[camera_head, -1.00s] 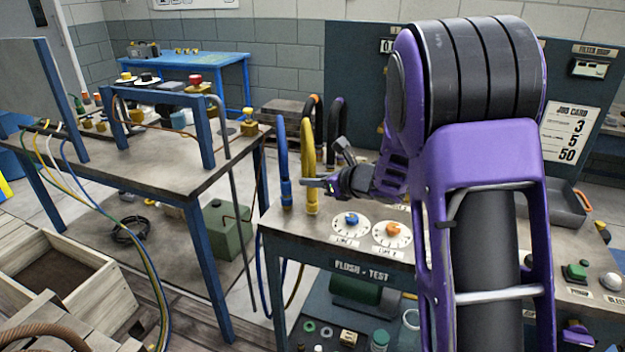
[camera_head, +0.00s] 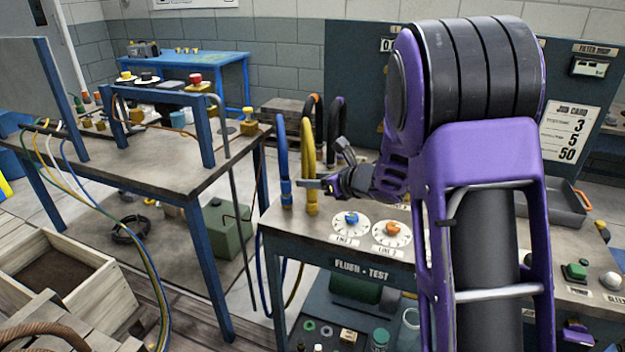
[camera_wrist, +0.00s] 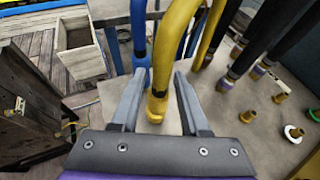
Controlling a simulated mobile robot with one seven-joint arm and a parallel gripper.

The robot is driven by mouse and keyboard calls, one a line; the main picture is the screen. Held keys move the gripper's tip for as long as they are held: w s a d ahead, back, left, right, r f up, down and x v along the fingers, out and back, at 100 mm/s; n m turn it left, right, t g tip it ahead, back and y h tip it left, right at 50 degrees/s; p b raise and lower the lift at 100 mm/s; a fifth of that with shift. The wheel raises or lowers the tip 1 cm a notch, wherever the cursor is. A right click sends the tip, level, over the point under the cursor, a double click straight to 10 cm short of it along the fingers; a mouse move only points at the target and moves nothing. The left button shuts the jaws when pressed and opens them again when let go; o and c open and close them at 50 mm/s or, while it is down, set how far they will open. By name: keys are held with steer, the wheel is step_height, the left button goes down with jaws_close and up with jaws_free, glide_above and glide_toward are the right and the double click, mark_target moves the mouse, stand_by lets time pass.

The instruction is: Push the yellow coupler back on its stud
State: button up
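The yellow coupler (camera_head: 311,199) stands at the foot of a yellow hose (camera_head: 308,150) on the flush-test bench (camera_head: 280,222). In the wrist view the yellow coupler (camera_wrist: 157,106) is upright between the two grey fingers of my gripper (camera_wrist: 159,82), with a gap visible on both sides. The fingers are open. In the head view my gripper (camera_head: 322,184) is level with the coupler's upper part, and one finger crosses in front of it. The stud is hidden, so I cannot tell how the coupler sits on it.
A blue hose with a blue coupler (camera_head: 286,192) stands close to the left; it also shows in the wrist view (camera_wrist: 142,62). Dark hoses (camera_wrist: 240,45) and several brass studs (camera_wrist: 248,116) are to the right. Two dials (camera_head: 352,222) sit at the bench front.

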steer(key=shift+o, duration=0.5)
steer(key=p+v, duration=0.1)
steer(key=v, duration=1.6)
steer(key=shift+s, duration=0.25)
